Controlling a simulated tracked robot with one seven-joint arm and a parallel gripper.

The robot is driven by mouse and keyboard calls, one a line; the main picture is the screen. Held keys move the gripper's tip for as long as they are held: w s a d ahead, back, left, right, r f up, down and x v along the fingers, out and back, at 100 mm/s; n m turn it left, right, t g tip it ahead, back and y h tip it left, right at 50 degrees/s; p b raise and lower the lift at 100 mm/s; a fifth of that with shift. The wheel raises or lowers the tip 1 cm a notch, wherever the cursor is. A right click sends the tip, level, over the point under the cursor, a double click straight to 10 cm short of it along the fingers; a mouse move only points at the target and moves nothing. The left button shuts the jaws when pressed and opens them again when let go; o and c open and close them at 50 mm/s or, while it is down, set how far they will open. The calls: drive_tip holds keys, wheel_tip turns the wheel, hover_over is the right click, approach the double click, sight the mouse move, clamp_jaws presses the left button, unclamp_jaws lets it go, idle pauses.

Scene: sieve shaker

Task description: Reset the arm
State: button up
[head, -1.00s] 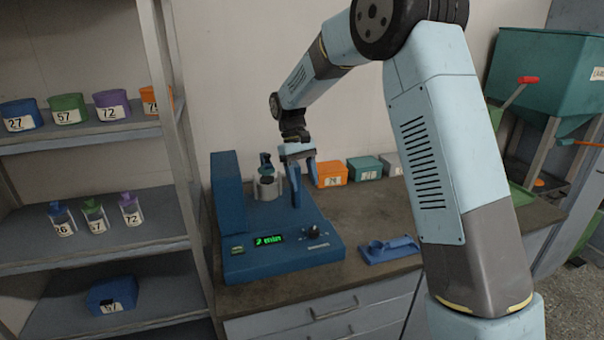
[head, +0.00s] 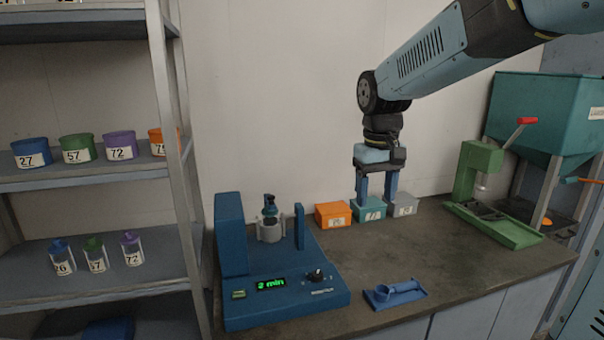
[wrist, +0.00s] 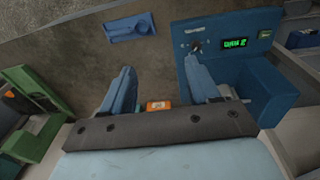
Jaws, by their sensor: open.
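My gripper (head: 376,203) is open and empty, with its two blue fingers pointing down above the back of the bench. In the head view the fingers overlap the teal box and lie to the right of the blue sieve shaker (head: 285,301). The shaker's display (head: 271,284) reads "2 min" in green. A clear jar with a dark blue top (head: 270,226) stands in the shaker. The wrist view shows both fingers spread apart (wrist: 165,88), with the shaker (wrist: 225,30) at upper right and an orange box (wrist: 158,105) between the fingers.
Orange (head: 333,214), teal (head: 369,214) and grey (head: 402,204) boxes line the wall. A blue holder (head: 395,294) lies at the bench front. A green press (head: 490,205) stands at right. Shelves with boxes and jars (head: 95,200) stand at left. The middle of the bench is clear.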

drive_tip(key=s+d+m+t, duration=0.1)
drive_tip(key=s+d, duration=0.3)
drive_tip(key=s, duration=0.4)
drive_tip(key=s+d+m+t, duration=0.2)
drive_tip(key=s+d+t, duration=0.1)
drive_tip(key=s, duration=0.6)
drive_tip(key=shift+s+d+r+t, duration=0.2)
drive_tip(key=shift+d+r+t, duration=0.05)
drive_tip(key=shift+d+t, duration=0.15)
idle(0.8)
